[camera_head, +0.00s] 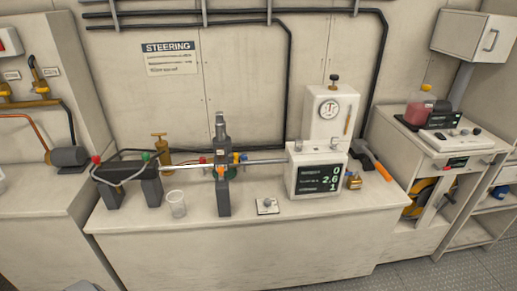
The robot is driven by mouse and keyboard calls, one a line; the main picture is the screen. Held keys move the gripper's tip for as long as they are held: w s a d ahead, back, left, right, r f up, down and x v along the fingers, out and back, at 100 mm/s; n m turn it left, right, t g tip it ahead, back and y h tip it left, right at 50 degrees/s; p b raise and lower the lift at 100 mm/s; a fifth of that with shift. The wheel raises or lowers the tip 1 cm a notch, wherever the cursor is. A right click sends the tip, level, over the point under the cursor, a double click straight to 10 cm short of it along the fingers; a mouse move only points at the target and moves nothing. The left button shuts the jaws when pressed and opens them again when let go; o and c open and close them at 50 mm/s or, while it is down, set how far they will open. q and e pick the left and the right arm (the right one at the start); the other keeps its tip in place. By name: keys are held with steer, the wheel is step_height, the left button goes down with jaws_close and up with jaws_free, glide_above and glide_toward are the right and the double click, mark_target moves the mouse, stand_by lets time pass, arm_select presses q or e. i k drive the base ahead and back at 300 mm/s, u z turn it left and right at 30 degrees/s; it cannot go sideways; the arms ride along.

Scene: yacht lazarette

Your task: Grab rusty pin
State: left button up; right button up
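I cannot make out a rusty pin for certain in the head view. On the bench (250,235), a small white plate (267,206) carries a small pale knob-like piece. A small brown and orange item (353,181) stands right of the white display unit (318,178). A dark upright post (222,185) stands mid-bench, with a silver rod (262,162) running from it toward the display unit. Neither gripper is in view.
A hammer with an orange handle (376,163) lies at the right. The bench's front strip is mostly free.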

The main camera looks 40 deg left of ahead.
mark_target(221, 151)
steer(key=u, duration=0.25)
steer(key=i, duration=1.05)
steer(key=u, duration=0.55)
